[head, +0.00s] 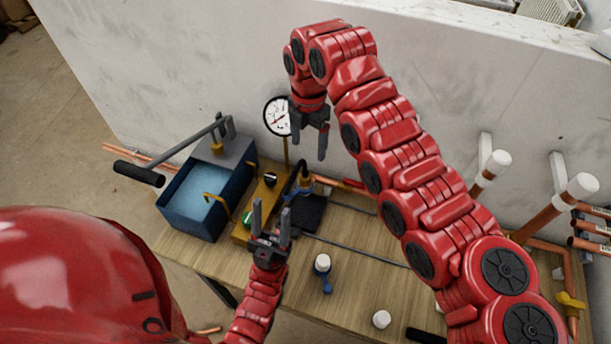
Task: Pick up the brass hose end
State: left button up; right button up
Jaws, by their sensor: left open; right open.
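What looks like the brass hose end (306,184) is a small brass fitting at the end of a short black hose (292,176), beside the pump's brass block (241,232) on the bench. My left gripper (271,206) is open and empty, below and left of the fitting in the head view, with its fingers pointing up. My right gripper (308,148) is open and empty, above the fitting in the picture, with its fingers pointing down. Neither gripper visibly touches the fitting. Whether the fitting is seated in anything is too small to tell.
A blue water tank (184,222) with a black-handled lever (138,174) stands left. A pressure gauge (277,117) rises before the white wall (160,90). A black block (311,214), blue-white valve (322,264) and white cap (381,319) sit on the bench (360,270). Copper pipes (541,213) stand right.

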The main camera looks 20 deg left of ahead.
aim_at(305, 175)
notch_tip(305, 175, down, 8)
jog(key=p, duration=0.3)
jog(key=shift+f+p, duration=0.3)
jog(key=shift+p, duration=0.1)
jog(key=f+p, duration=0.1)
jog(key=f, duration=0.2)
jog(key=f+p, duration=0.1)
jog(key=shift+a+f+p, duration=0.25)
jog(key=shift+a+p, duration=0.05)
jog(key=shift+a, duration=0.1)
jog(key=shift+f, duration=0.25)
jog(key=c, duration=1.1)
